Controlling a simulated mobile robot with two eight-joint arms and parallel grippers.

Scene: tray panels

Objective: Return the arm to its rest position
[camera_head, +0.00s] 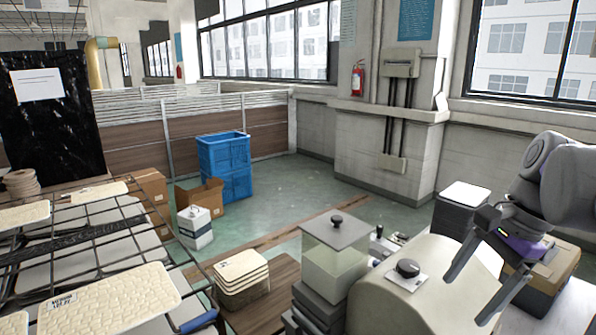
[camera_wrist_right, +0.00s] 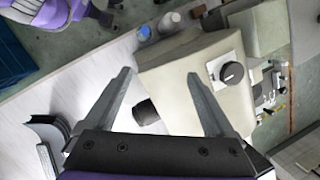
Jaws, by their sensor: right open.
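My right arm (camera_head: 570,185), grey with purple parts, comes in from the right edge in the head view. Its gripper (camera_head: 463,300) hangs down with two long dark fingers spread apart and nothing between them. In the head view it is in front of the right side of a cream rounded machine (camera_head: 425,290) with a black knob. In the right wrist view the open gripper (camera_wrist_right: 160,75) shows empty, its right finger overlapping the cream machine (camera_wrist_right: 165,85). I cannot tell whether they touch. My left gripper is not in view.
A clear box with a lid (camera_head: 335,255) stands left of the machine. A wire rack (camera_head: 90,235) holds cream panels (camera_head: 110,300) at left. A stack of panels (camera_head: 240,275) sits on a brown surface. Blue crates (camera_head: 224,155) stand on the floor. Open green floor (camera_head: 300,190) lies behind.

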